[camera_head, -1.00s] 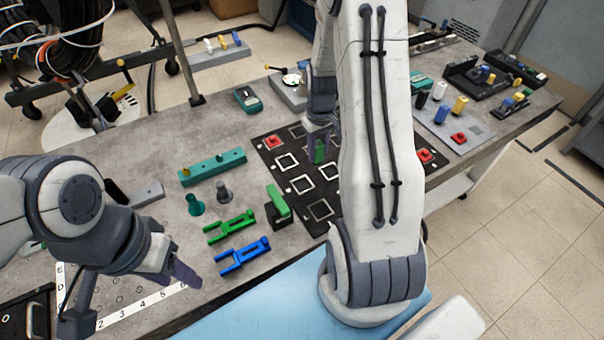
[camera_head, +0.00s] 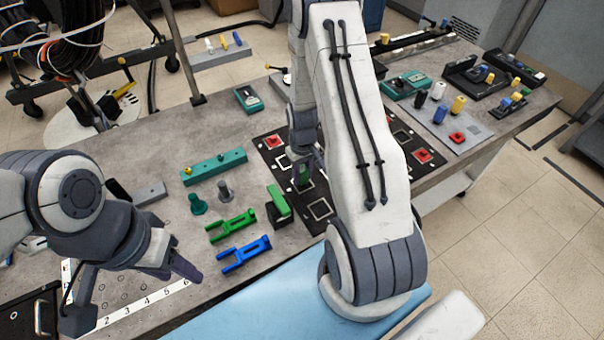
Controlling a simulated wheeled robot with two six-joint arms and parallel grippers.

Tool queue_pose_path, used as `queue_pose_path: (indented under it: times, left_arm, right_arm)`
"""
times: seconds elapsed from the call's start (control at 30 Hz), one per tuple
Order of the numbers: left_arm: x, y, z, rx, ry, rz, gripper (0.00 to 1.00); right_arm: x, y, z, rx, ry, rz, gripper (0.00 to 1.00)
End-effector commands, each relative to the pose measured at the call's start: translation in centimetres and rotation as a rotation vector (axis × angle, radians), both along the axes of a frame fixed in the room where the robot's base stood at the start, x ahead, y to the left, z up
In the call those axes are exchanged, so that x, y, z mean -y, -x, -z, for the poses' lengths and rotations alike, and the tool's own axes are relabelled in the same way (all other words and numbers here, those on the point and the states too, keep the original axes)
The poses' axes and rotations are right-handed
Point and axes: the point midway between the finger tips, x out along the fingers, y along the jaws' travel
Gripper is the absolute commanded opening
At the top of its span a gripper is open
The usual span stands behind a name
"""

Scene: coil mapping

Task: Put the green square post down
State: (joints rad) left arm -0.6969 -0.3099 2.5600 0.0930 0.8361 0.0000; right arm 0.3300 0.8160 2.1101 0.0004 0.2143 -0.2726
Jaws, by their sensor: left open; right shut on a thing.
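The green square post (camera_head: 302,176) is in my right gripper (camera_head: 303,167), whose jaws are shut on it. It is upright over the black mat (camera_head: 268,157) with white square outlines, close to an outlined square in the mat's left part. I cannot tell whether its lower end touches the mat. My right arm hides much of the mat's middle. My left gripper (camera_head: 137,296) is open and empty over the numbered white strip at the lower left.
Red pieces (camera_head: 271,142) stand on the mat. Left of the mat are a green piece on a black block (camera_head: 279,203), green (camera_head: 232,226) and blue (camera_head: 245,254) forks, a teal bar (camera_head: 215,167) and two small pegs. A grey board with coloured cylinders (camera_head: 458,105) is at the right.

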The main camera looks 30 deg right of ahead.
Motion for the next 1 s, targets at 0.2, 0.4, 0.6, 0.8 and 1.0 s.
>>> queue_pose_path:
  times: [0.2,0.4,0.6,0.8,1.0]
  left_arm:
    - [0.0,0.0,0.2,0.0,0.0,0.0,0.5]
    - [0.0,0.0,0.2,0.0,0.0,0.0,0.5]
    - [0.0,0.0,0.1,0.0,0.0,0.0,0.5]
    - [0.0,0.0,0.8,0.0,0.0,0.0,0.5]
    - [0.0,0.0,1.3,0.0,0.0,0.001,0.5]
  right_arm:
    - [0.0,0.0,0.3,0.0,0.0,0.0,0.65]
    - [0.0,0.0,0.3,0.0,0.0,0.0,0.65]
    - [0.0,-0.1,-0.6,0.002,0.001,0.0,0.65]
    - [0.1,-0.2,-4.0,0.007,0.002,0.0,0.65]
    - [0.0,-0.1,-8.3,0.007,0.002,0.0,0.65]
